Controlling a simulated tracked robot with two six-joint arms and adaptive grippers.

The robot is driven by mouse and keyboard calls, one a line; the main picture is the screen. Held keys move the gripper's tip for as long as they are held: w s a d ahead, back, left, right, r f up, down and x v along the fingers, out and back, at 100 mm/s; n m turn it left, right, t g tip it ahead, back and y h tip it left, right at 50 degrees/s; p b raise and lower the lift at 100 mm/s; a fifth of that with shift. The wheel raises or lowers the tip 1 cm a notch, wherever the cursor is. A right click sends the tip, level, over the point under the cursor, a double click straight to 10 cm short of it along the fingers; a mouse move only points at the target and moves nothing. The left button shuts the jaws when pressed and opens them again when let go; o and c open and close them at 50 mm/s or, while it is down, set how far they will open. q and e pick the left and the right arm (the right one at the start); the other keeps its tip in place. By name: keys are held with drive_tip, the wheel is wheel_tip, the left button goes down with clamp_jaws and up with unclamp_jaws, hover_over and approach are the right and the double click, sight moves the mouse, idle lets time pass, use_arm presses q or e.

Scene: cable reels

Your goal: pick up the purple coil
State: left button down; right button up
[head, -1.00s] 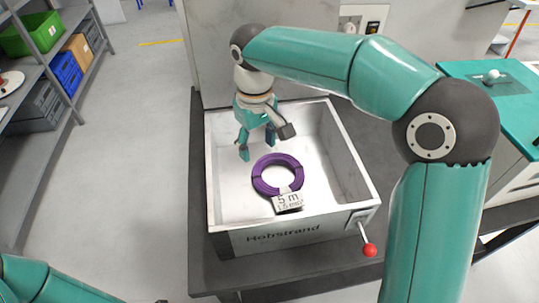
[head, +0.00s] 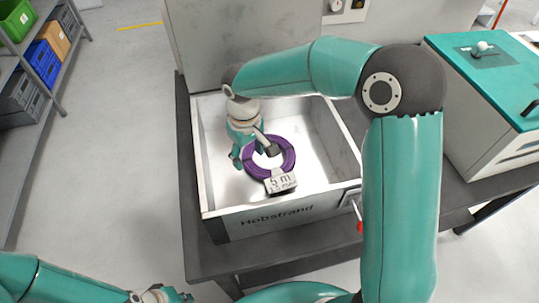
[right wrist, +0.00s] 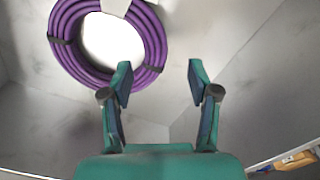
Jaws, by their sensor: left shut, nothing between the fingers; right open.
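The purple coil (head: 289,160) lies flat in the white box (head: 325,205), with a white "5 m" tag (head: 281,184) on its near side. My right gripper (head: 249,158) is inside the box, pointing down at the coil's left side, open and empty. In the right wrist view the coil (right wrist: 155,42) is at upper left. There the left fingertip of my right gripper (right wrist: 160,74) overlaps the coil's edge, and the right fingertip is over bare box floor. Contact cannot be told. My left gripper (head: 168,296) is shut and empty at the bottom edge, partly cut off.
The box walls rise around my right gripper. A red-knobbed lever (head: 360,226) at the box's right front is partly behind my right arm. A teal-topped unit (head: 490,75) stands at right. A shelf with bins (head: 44,62) is at far left.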

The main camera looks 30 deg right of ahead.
sight(252, 166)
drive_tip(key=f, duration=0.5)
drive_tip(key=shift+s+d+p, duration=0.15)
drive_tip(key=shift+d+p, duration=0.2)
drive_tip(key=shift+c, duration=0.3)
drive_tip(key=shift+r, duration=0.1)
clamp_jaws()
